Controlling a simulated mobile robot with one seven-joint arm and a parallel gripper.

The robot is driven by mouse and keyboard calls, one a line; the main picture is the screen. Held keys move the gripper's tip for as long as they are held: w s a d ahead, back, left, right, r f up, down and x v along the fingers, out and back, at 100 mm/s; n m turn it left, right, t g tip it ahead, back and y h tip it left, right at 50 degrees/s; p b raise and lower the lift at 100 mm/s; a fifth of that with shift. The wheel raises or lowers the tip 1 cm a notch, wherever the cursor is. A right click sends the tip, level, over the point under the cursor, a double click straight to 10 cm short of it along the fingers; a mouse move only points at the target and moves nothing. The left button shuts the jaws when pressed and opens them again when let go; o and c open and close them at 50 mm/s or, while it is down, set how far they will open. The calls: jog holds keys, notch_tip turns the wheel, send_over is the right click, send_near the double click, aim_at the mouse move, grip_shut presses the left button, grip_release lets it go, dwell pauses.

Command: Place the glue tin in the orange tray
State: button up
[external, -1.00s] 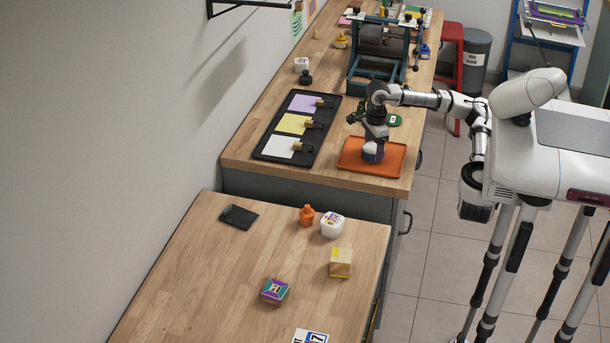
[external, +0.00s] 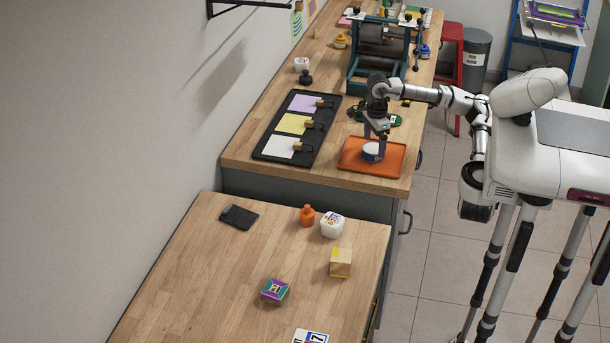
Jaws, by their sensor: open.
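The orange tray (external: 391,163) lies on the far wooden bench near its front right corner. A small white and purple tin (external: 372,151), which looks like the glue tin, stands upright inside the tray, near its middle. My gripper (external: 376,137) points down just above the tin, with its fingers apart. The fingertips are small in this view, so I cannot tell whether they still touch the tin's sides.
A black board (external: 268,146) with purple, yellow and white sheets lies left of the tray. A green press (external: 357,70) stands behind. The nearer bench holds an orange bottle (external: 307,216), white jar (external: 332,226), yellow-marked block (external: 341,262) and purple box (external: 274,290).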

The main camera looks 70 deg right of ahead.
aim_at(374, 149)
notch_tip(374, 149, up, 10)
dwell(0.3)
